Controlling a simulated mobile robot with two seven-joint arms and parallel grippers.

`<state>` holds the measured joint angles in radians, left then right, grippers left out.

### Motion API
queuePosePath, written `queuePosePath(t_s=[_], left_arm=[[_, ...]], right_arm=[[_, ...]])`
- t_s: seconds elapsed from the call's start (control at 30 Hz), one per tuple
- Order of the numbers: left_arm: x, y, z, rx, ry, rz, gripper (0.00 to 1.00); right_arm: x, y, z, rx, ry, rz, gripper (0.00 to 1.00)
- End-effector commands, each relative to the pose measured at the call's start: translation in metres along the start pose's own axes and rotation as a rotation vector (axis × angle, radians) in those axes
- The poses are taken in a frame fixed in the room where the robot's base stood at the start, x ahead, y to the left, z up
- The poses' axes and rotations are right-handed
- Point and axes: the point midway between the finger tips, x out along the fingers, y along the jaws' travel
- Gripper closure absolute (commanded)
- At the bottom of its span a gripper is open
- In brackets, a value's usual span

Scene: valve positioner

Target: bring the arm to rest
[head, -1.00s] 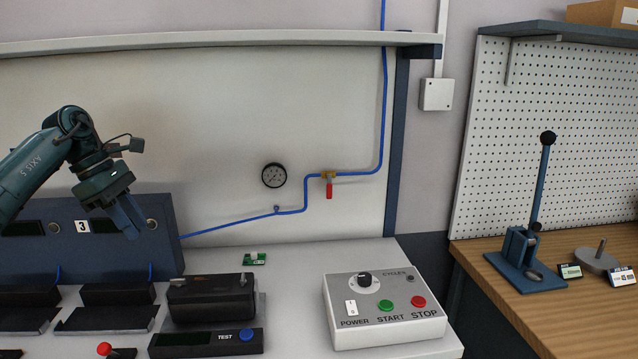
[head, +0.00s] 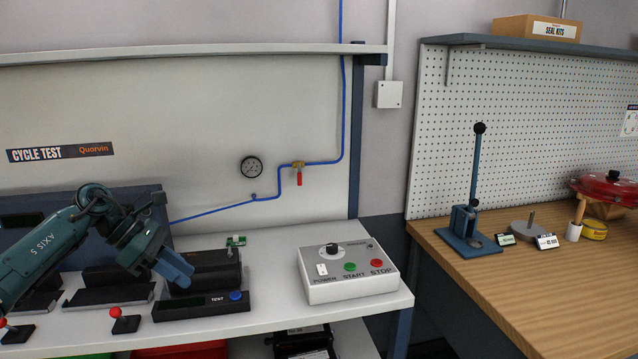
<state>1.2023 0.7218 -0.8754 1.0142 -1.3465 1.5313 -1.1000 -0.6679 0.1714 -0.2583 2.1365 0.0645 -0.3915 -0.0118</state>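My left gripper (head: 176,268) hangs in front of the blue bench panel at the left of the head view. Its blue fingers point down and to the right and overlap the black block of the test unit (head: 214,270) in the picture. I cannot tell whether they touch it. The fingers look close together, but the gap between them does not show. I see nothing clearly held. My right gripper is not in view.
A control box (head: 345,290) with POWER, START and STOP stands on the white bench. Red-knobbed levers (head: 125,318) are near the front edge. A wooden bench (head: 500,275) with a lever press (head: 473,215) stands at the right.

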Motion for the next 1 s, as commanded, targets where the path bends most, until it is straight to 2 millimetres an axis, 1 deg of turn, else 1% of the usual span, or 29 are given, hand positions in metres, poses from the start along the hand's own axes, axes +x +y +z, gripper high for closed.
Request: queuePosePath(t_s=[0.03, 0.07, 0.1, 0.17, 0.2, 0.27, 0.3, 0.37, 0.4, 0.47, 0.5, 0.57, 0.6, 0.67, 0.7, 0.77, 0.8, 0.87, 0.9, 0.93, 1.0], left_arm=[[0.032, -0.011, 0.010, -0.035, -0.079, -0.034, 0.73], [0.050, -0.017, 0.018, -0.067, -0.137, -0.050, 0.73], [0.073, -0.028, 0.029, -0.118, -0.220, -0.075, 0.73], [0.104, -0.045, 0.045, -0.216, -0.351, -0.116, 0.73], [0.121, -0.057, 0.055, -0.293, -0.438, -0.146, 0.73], [0.141, -0.074, 0.069, -0.427, -0.568, -0.192, 0.73], [0.152, -0.085, 0.076, -0.526, -0.652, -0.225, 0.73], [0.164, -0.099, 0.085, -0.688, -0.772, -0.275, 0.73], [0.170, -0.107, 0.088, -0.805, -0.849, -0.308, 0.73], [0.176, -0.118, 0.089, -0.993, -0.959, -0.356, 0.73], [0.179, -0.124, 0.086, -1.125, -1.026, -0.387, 0.73], [0.183, -0.132, 0.078, -1.333, -1.122, -0.432, 0.73], [0.185, -0.137, 0.070, -1.476, -1.181, -0.458, 0.73], [0.188, -0.145, 0.054, -1.699, -1.262, -0.497, 0.73], [0.190, -0.151, 0.040, -1.852, -1.311, -0.519, 0.73], [0.195, -0.163, 0.017, -2.088, -1.376, -0.546, 0.73], [0.198, -0.173, 0.000, -2.247, -1.415, -0.560, 0.73], [0.202, -0.190, -0.026, -2.483, -1.464, -0.574, 0.73], [0.206, -0.203, -0.043, -2.634, -1.490, -0.578, 0.73], [0.208, -0.214, -0.056, 2.674, 1.468, 0.564, 0.73], [0.213, -0.239, -0.080, 2.535, 1.309, 0.488, 0.73]], right_arm=[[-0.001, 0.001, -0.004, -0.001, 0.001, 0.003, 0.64], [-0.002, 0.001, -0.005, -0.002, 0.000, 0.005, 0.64], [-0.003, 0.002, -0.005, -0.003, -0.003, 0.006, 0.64], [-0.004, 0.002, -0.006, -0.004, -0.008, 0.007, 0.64], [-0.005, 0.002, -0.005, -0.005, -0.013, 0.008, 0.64], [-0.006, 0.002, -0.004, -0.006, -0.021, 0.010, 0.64], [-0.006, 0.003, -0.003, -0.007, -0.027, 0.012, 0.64], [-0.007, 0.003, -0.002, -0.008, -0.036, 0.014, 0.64], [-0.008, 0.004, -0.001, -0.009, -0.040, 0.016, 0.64], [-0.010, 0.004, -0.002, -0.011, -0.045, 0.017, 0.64], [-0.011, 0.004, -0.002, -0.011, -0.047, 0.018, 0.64], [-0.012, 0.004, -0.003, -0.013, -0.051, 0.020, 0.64], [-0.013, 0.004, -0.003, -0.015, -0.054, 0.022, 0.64], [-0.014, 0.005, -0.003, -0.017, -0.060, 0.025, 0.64], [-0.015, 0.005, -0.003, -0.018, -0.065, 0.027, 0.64], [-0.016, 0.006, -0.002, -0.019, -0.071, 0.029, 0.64], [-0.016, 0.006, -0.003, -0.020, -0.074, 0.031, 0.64], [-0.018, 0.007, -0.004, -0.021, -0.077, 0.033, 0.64], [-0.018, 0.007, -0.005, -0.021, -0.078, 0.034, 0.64], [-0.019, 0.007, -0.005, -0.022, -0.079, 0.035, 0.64], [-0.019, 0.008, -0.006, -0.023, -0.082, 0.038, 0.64]])
